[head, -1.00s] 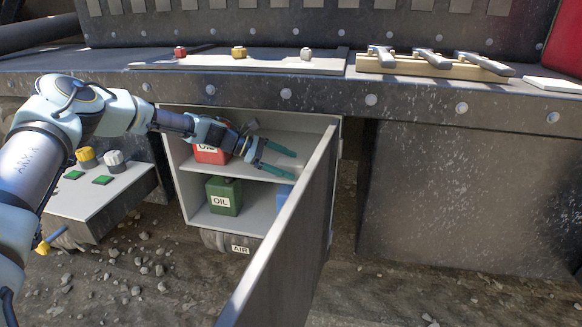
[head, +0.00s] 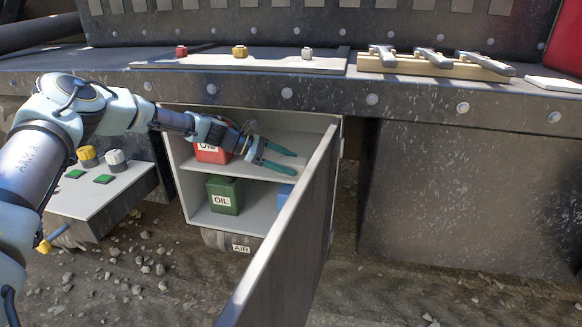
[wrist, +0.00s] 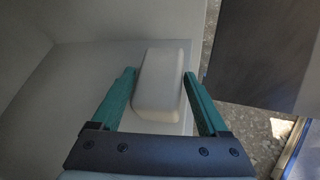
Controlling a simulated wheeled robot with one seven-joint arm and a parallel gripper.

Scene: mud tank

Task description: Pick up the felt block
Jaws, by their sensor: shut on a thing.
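The felt block is a pale, rounded, off-white block (wrist: 160,82) in the wrist view. It lies between the two green fingers of my gripper (wrist: 160,88), with one finger along each side. My gripper is shut on it. In the head view my gripper (head: 290,163) reaches into the open cabinet at the upper shelf (head: 205,170). The block cannot be made out against the pale shelf there. The block appears at shelf level; whether it still touches the shelf cannot be told.
A red can (head: 212,154) stands on the upper shelf left of my gripper. Below are a green oil can (head: 224,196) and a blue thing (head: 284,194). The open cabinet door (head: 290,230) stands to the right. The workbench edge (head: 230,92) runs above.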

